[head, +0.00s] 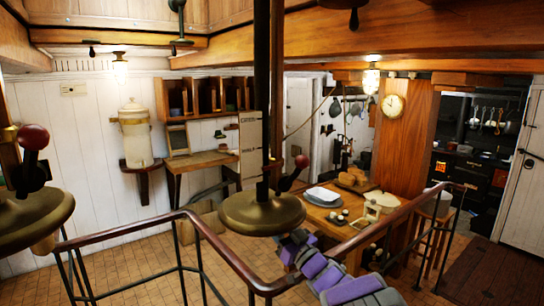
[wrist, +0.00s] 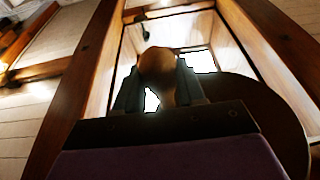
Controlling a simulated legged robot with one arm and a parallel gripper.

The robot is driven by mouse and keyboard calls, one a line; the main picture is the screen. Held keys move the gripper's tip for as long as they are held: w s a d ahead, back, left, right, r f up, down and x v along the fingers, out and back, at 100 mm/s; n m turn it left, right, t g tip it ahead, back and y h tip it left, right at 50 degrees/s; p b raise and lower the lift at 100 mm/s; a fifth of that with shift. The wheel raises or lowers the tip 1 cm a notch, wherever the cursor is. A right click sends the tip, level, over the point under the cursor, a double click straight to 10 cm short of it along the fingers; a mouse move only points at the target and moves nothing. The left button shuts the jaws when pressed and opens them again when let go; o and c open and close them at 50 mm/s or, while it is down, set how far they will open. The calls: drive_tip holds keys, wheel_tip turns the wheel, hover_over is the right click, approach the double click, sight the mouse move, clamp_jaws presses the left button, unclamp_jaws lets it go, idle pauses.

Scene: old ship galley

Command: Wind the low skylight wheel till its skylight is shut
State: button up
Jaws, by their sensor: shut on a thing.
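A brass wheel (head: 262,213) hangs at the foot of a dark vertical rod (head: 262,95) in the middle of the head view. A red-knobbed lever (head: 301,161) stands up from its right side. My gripper (head: 284,242) is just below this wheel's rim, its fingertips hidden there. In the wrist view my jaws (wrist: 159,88) are shut on a rounded tan handle knob (wrist: 157,62). The dark underside of the wheel (wrist: 278,125) shows at right. Above is a wood-framed skylight (wrist: 195,30) with bright light in it; how far it stands open I cannot tell.
A second brass wheel (head: 35,215) with a red knob hangs at far left. A wooden handrail (head: 215,245) crosses in front. A table (head: 345,205) with a plate and bread stands behind, near a wooden post (head: 402,130) with a clock. The tiled floor (head: 120,275) at left is open.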

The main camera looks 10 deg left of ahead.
drive_tip(key=d, duration=0.3)
drive_tip(key=shift+s+d+r+p, duration=0.25)
drive_tip(key=shift+s+r+p, duration=0.05)
drive_tip(key=shift+s, duration=0.05)
drive_tip(key=shift+s+d+b, duration=0.15)
drive_tip(key=shift+s+d, duration=0.65)
drive_tip(key=shift+s, duration=0.75)
drive_tip(key=shift+s+d+b, duration=0.2)
drive_tip(key=shift+s+d, duration=0.65)
drive_tip(key=shift+s, duration=0.7)
drive_tip(key=shift+s+d+b, duration=0.15)
drive_tip(key=shift+s+d, duration=0.65)
drive_tip(key=shift+s, duration=0.75)
